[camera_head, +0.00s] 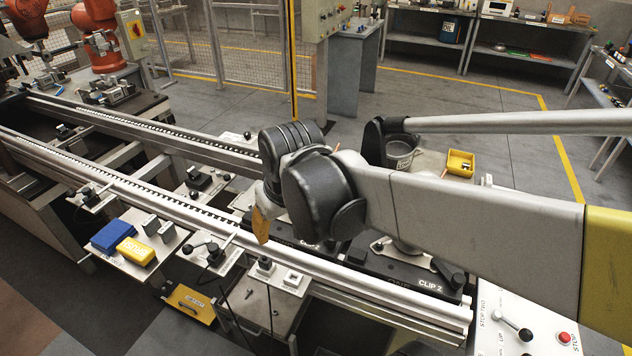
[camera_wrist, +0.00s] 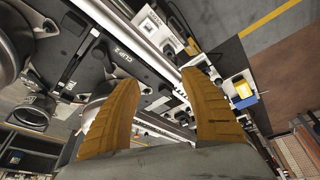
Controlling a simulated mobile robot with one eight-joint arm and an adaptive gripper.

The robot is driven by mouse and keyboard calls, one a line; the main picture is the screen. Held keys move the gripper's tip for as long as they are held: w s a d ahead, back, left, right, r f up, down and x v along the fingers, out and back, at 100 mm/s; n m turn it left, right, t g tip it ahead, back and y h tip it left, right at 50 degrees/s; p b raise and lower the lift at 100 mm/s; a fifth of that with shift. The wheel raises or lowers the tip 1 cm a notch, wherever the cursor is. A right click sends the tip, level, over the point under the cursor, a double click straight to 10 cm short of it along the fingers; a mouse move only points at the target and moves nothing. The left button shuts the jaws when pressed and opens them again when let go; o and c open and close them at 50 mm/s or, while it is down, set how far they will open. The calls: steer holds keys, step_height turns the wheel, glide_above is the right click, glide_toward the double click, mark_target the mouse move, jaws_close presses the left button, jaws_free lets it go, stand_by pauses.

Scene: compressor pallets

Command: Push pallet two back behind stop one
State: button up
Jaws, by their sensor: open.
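A black pallet marked "CLIP 2" (camera_head: 412,277) sits on the conveyor at the right, partly hidden by my arm. It also shows in the wrist view, with its "CLIP 2" label at the upper left (camera_wrist: 112,58). My gripper (camera_head: 262,228) points down beside the near rail, left of this pallet. In the wrist view my gripper's orange fingers (camera_wrist: 155,90) stand wide apart with nothing held between them. A panel marked "STOP TWO" (camera_head: 490,335) is at the lower right. I cannot identify stop one.
The long near rail (camera_head: 370,287) runs diagonally below my gripper. A side plate with a blue block (camera_head: 110,236) and a yellow block (camera_head: 136,251) is at the left. A lever (camera_head: 515,328) and red button (camera_head: 565,337) are on the right panel. A yellow bin (camera_head: 460,163) stands behind my arm.

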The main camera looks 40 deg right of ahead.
steer(key=d+f+g, duration=0.1)
steer(key=d, duration=0.4)
steer(key=d+f+m+g+p, duration=0.1)
steer(key=d+f, duration=0.1)
steer(key=d, duration=0.3)
steer(key=d+f+m+g+y+p, duration=0.1)
steer(key=d+f+g, duration=0.1)
steer(key=d, duration=0.3)
steer(key=shift+s+d+f, duration=0.1)
steer(key=shift+s+f, duration=0.05)
steer(key=shift+s, duration=0.15)
step_height(320, 180, down, 11)
steer(key=b, duration=0.4)
steer(key=shift+r, duration=0.2)
steer(key=shift+c, duration=0.6)
jaws_close()
steer(key=shift+w, duration=0.15)
